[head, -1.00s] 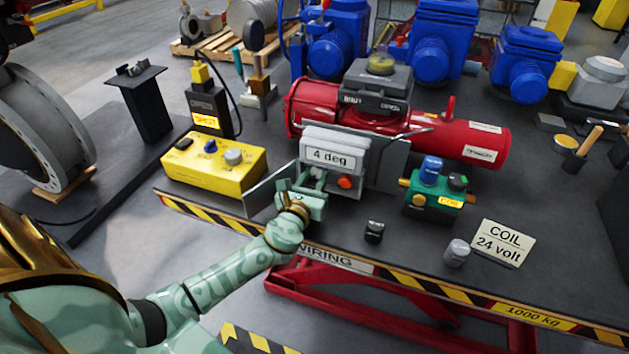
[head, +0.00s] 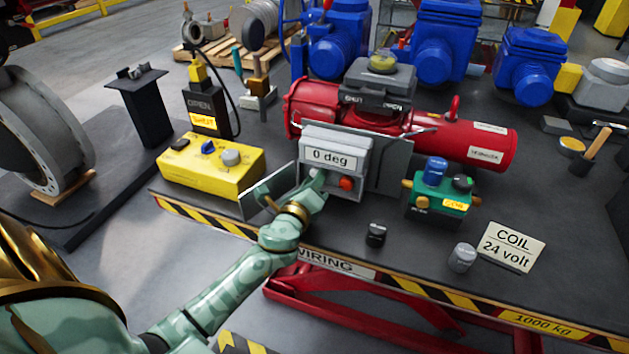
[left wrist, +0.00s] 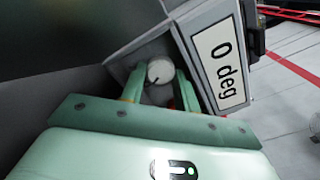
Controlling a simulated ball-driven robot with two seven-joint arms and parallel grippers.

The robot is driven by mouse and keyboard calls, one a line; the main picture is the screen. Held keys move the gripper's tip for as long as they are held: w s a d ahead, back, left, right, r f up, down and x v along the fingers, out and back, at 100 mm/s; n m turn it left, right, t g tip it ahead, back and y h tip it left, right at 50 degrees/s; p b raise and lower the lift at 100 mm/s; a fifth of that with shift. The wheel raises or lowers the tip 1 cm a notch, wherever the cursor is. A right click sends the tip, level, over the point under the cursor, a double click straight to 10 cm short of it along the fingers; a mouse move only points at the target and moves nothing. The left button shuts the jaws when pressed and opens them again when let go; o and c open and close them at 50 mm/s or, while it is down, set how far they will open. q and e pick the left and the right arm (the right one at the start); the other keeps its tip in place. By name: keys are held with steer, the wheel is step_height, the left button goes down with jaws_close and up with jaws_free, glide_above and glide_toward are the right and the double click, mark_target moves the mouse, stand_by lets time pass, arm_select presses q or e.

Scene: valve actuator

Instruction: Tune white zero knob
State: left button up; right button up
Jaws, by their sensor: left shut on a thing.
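The white zero knob (left wrist: 160,72) is round with a dark mark on its face, and shows between my left gripper's two green fingers in the left wrist view. My left gripper (head: 316,182) is shut on it at the lower left of the grey control box's front. In the head view the gripper largely hides the knob. The control box (head: 325,141) carries a white display (head: 331,158) reading "0 deg"; the display also shows in the left wrist view (left wrist: 222,63). An orange-red knob (head: 346,183) sits right of the gripper. My right gripper is out of view.
An open grey cover (head: 262,192) stands left of my left gripper. A yellow box with several knobs (head: 205,168) is farther left. A green valve block (head: 428,195) is to the right. Two small loose knobs (head: 376,233) (head: 461,257) stand on the table in front.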

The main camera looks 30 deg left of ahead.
arm_select(q)
steer(key=shift+n, duration=0.3)
stand_by(0.4)
steer(key=o, duration=0.7)
steer(key=b+v, duration=0.2)
steer(key=v, duration=1.4)
steer(key=shift+s, duration=0.2)
steer(key=shift+s+f, duration=0.1)
steer(key=shift+f, duration=0.05)
